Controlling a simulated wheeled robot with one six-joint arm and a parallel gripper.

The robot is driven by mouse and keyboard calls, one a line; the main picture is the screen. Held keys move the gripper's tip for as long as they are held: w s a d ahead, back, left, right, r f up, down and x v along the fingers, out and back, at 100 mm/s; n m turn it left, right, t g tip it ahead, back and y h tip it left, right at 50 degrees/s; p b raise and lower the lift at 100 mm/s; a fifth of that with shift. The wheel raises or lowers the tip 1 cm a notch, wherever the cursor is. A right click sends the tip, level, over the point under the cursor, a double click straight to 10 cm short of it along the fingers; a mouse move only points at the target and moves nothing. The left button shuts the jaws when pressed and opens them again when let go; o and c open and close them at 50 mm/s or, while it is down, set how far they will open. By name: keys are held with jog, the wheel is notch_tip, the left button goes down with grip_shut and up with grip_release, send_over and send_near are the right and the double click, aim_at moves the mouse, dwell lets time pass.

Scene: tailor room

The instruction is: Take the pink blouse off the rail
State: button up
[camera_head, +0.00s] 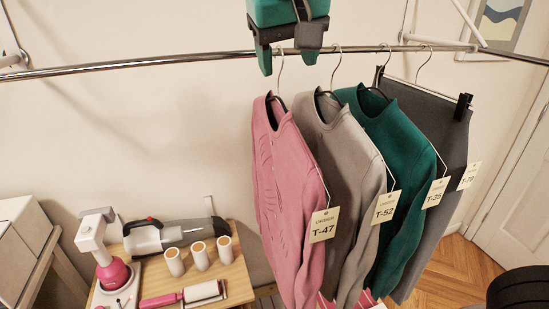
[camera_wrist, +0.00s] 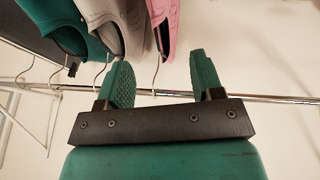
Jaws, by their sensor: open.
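The pink blouse (camera_head: 288,195) hangs on a hanger from the metal rail (camera_head: 150,62), leftmost of the garments, with a paper tag T-47 (camera_head: 324,225). It also shows at the top of the wrist view (camera_wrist: 163,22). My green gripper (camera_head: 289,60) is at the rail, above the blouse. In the wrist view my gripper (camera_wrist: 160,82) is open, and the pink blouse's hanger hook (camera_wrist: 156,78) appears between its two fingers, with neither finger visibly touching it.
A grey blouse (camera_head: 345,160), a green blouse (camera_head: 405,150) and dark trousers (camera_head: 440,125) hang close to the right. The rail's left stretch is empty.

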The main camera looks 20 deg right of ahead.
aim_at(287, 121)
jog(key=x, duration=0.5)
jog(key=w+x, duration=0.1)
jog(key=x, duration=0.5)
jog(key=shift+d+r, duration=0.15)
jog(key=shift+r, duration=0.1)
jog(key=shift+p+x, duration=1.05)
jog(key=shift+x, duration=1.85)
jog(key=shift+s, duration=0.1)
grip_shut()
